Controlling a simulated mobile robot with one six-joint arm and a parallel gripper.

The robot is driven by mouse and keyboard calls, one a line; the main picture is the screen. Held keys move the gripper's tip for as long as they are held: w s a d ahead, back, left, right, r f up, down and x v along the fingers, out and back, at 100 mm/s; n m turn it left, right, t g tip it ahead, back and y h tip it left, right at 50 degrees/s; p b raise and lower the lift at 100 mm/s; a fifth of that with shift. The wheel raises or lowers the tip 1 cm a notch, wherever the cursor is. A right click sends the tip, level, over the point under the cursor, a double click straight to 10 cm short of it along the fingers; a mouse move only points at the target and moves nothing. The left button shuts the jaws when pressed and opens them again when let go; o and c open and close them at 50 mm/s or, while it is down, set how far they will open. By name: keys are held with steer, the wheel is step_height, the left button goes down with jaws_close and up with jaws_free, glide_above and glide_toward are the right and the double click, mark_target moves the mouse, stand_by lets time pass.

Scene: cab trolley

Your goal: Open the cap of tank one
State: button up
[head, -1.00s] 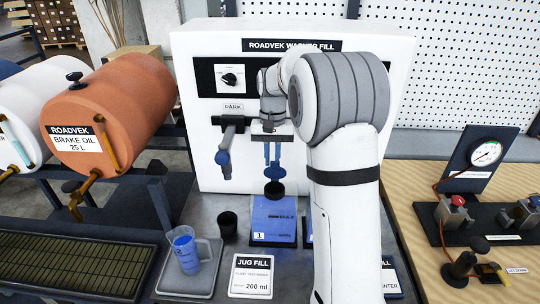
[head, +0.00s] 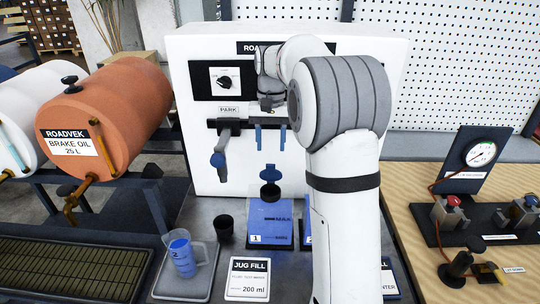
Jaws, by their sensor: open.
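Tank one (head: 270,222) is a blue box marked 1, standing on the grey bench below the white fill panel. On its top is a dark filler neck (head: 270,192). Its cap (head: 270,173), a dark round piece with some blue, stands raised above the neck, apparently tilted up at the back. My gripper (head: 271,137) is above the cap, in front of the panel. Its two blue fingers are spread apart with nothing between them, clear of the cap.
A blue jug (head: 182,254) stands on a tray at the left, with a black cup (head: 226,228) beside it. The panel's spout (head: 220,155) hangs left of my gripper. A second blue tank (head: 306,232) is mostly hidden by my arm. A JUG FILL card (head: 248,279) lies in front.

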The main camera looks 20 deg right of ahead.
step_height(320, 180, up, 3)
steer(key=shift+w+d+f, duration=0.1)
steer(key=shift+w+f, duration=0.05)
steer(key=shift+f, duration=0.05)
